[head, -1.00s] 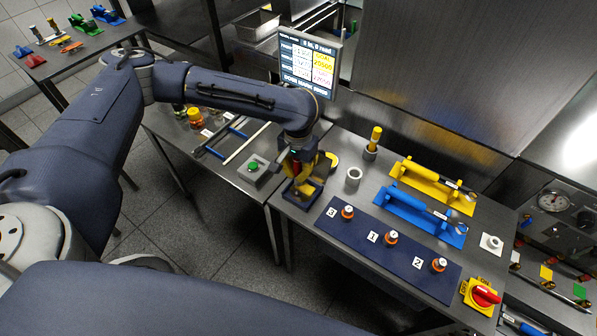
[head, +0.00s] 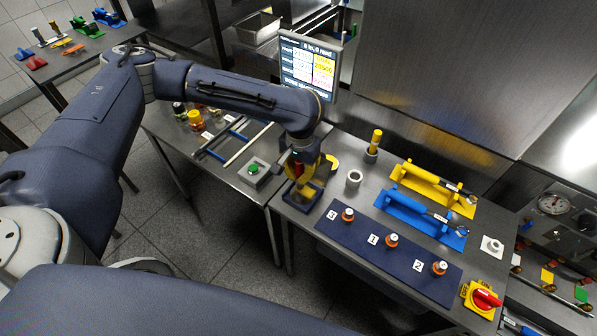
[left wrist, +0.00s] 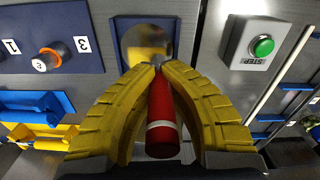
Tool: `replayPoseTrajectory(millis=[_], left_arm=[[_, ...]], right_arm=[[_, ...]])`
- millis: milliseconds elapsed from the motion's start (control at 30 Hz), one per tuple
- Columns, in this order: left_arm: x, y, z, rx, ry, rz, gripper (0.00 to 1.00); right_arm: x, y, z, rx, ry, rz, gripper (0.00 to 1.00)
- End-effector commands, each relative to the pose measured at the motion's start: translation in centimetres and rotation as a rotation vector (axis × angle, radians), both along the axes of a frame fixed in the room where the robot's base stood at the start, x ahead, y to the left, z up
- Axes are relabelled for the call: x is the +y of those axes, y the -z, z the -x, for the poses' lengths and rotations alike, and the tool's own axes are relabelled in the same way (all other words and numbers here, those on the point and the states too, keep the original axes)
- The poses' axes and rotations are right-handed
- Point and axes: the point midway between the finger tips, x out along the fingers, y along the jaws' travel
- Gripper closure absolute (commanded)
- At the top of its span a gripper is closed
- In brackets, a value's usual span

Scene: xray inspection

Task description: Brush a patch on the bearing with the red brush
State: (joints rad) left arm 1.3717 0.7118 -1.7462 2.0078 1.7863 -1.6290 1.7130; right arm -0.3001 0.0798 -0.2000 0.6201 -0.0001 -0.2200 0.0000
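My left gripper (head: 301,178) is over the small blue tray (head: 317,203) at the left front of the steel table. In the left wrist view, its yellow fingers (left wrist: 160,75) are closed around the red brush (left wrist: 162,125), which has a white band. The brush's far end points to the tray (left wrist: 118,30). A round grey shape with yellow on it shows in the tray, partly hidden by the fingers; I cannot tell if it is the bearing, or if the brush touches it. My right gripper is out of view.
A green button box (head: 254,170) stands left of the tray. A grey ring (head: 354,180) and a blue mat (head: 370,243) with several numbered orange-ringed items lie to the right. Blue (head: 420,217) and yellow (head: 432,188) holders stand behind the mat. A screen (head: 308,62) stands at the back.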

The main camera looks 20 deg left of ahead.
Motion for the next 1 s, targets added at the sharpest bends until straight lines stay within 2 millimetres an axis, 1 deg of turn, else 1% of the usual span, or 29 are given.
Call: replayPoseTrajectory(millis=[1000], left_arm=[[-3.1, 0.0, 2.8, -0.002, 0.001, 0.000, 1.00]], right_arm=[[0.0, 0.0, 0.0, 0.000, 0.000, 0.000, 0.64]])
